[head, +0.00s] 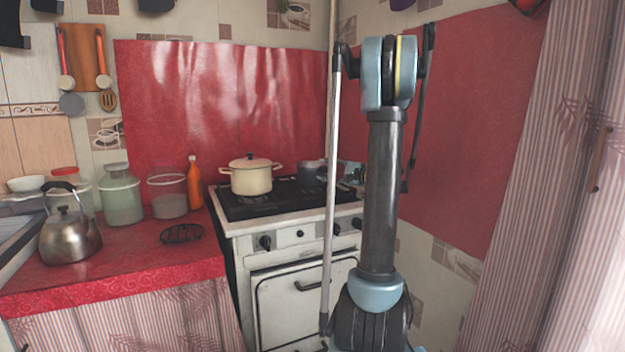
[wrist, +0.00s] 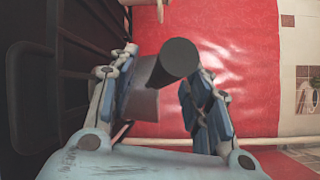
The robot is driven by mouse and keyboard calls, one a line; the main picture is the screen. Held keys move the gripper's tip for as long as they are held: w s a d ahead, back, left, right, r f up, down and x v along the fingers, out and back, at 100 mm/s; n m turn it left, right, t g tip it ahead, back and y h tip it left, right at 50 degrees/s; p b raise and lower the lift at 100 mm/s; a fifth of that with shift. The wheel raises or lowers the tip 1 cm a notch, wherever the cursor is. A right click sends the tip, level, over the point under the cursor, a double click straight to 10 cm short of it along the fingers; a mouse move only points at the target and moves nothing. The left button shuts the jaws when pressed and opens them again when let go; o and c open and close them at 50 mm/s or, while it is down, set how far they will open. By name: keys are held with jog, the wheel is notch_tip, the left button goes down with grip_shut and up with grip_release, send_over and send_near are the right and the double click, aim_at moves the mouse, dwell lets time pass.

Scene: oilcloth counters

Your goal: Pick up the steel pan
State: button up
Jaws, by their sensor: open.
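The steel pan (head: 312,173) is dark grey and sits at the back right of the stove, partly hidden behind my arm. In the wrist view, a black, round-ended handle (wrist: 178,60) with a grey metal part, apparently the pan's, shows between the fingers of my gripper (wrist: 163,98). The fingers are apart, one on each side of it. I cannot tell whether either touches it. In the head view, my gripper (head: 352,178) is mostly hidden by my arm, just right of the pan.
A cream lidded pot (head: 251,178) stands on the stove (head: 285,222) left of the pan. A kettle (head: 70,240), glass jars (head: 120,198) and an orange bottle (head: 194,185) stand on the red counter (head: 130,270). Red-covered walls (head: 460,130) are close behind and right of the stove.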

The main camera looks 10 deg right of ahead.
jog(key=shift+w+a, duration=0.4)
jog(key=shift+a, duration=0.05)
grip_shut()
jog(key=shift+r, duration=0.2)
